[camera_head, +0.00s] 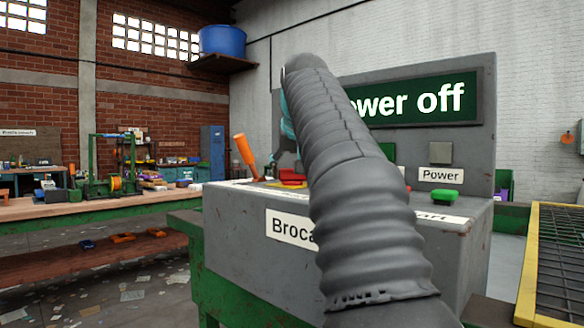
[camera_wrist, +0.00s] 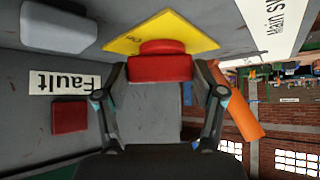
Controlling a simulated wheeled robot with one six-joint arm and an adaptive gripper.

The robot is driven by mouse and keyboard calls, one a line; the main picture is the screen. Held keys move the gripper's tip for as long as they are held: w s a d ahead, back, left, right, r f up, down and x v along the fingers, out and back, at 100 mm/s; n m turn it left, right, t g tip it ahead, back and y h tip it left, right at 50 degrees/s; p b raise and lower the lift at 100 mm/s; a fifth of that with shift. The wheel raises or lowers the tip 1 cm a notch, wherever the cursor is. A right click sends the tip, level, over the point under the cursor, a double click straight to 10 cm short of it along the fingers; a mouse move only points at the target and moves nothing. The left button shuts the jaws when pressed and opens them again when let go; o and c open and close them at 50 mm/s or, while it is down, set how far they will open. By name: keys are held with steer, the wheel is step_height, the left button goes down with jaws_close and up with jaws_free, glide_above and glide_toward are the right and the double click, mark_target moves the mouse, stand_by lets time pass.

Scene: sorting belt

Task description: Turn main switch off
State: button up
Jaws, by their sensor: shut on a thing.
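The main switch is a red knob (camera_wrist: 160,68) on a yellow plate (camera_wrist: 125,42), beside a white label (camera_wrist: 278,22) that starts "Main sw". In the head view my arm hides most of the gripper. The green sign (camera_head: 430,100) on the console's back panel reads "ower off", its first letter hidden.
An orange lever (camera_head: 244,153) stands close beside the switch; it shows just outside a finger in the wrist view (camera_wrist: 238,105). A green button (camera_head: 446,198) sits under the "Power" label. A yellow-edged grating (camera_head: 530,265) lies at right.

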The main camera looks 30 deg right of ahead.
steer(key=n+y, duration=0.1)
steer(key=n+y+p, duration=0.1)
steer(key=n+p, duration=0.1)
steer(key=shift+d+r+n+t+y, duration=0.1)
steer(key=shift+d+n+t+y, duration=0.2)
steer(key=shift+y, duration=0.1)
steer(key=shift+w+d+n+y, duration=0.1)
steer(key=shift+n+y, duration=1.6)
steer(key=shift+n, duration=0.6)
steer(key=o, duration=1.1)
steer(key=shift+o, duration=0.2)
